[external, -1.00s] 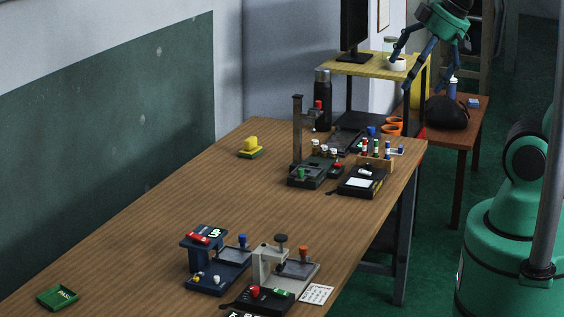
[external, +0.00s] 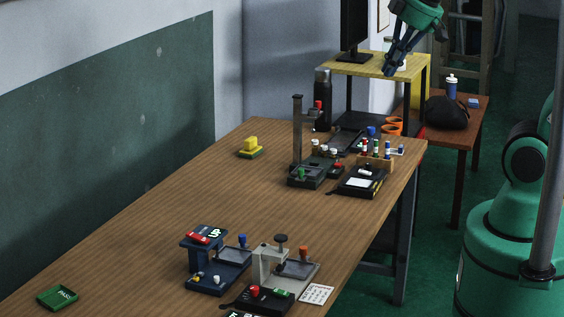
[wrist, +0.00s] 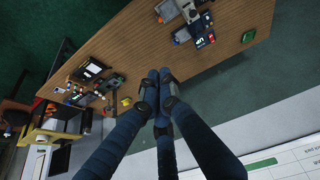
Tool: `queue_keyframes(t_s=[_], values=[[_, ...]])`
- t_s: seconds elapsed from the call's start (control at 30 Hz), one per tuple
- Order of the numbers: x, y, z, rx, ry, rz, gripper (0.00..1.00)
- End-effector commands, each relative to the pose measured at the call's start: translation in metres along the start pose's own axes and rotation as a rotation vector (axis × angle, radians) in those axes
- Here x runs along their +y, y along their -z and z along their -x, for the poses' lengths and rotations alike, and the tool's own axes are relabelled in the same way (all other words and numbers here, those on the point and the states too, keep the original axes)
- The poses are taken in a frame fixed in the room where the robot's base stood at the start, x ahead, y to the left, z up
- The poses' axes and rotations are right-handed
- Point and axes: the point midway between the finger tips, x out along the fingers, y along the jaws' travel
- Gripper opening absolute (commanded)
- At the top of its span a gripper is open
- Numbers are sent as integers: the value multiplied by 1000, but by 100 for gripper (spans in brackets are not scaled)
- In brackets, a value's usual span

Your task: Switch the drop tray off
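No label reading "drop tray" is legible, so I cannot tell which unit it is. In the external view, a dark blue unit (external: 232,257) with a tray and blue knob stands at the front of the wooden table. A pale grey unit (external: 300,268) with an orange knob stands beside it. A black box (external: 262,299) with red and green controls is in front. A post stand (external: 297,130) with a green-switched base is further back. My gripper (external: 390,72) is high at the back, over the yellow shelf in the picture. In the wrist view, its fingers (wrist: 160,74) are together and empty.
A green PASS tray (external: 57,297) and a yellow block (external: 250,147) lie on the wooden table (external: 160,210). A black flask (external: 322,100), monitor (external: 354,30) and marker rack (external: 376,160) are towards the back. The table's middle is clear.

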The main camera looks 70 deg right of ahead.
Motion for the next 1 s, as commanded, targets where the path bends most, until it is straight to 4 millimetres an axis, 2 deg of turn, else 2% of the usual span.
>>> queue_keyframes(t_s=[0.47,0.77,1.0], values=[[48,69,-42,-86,-32,210,0],[82,107,-79,-141,-40,343,0],[110,132,-115,-189,-38,450,0]])
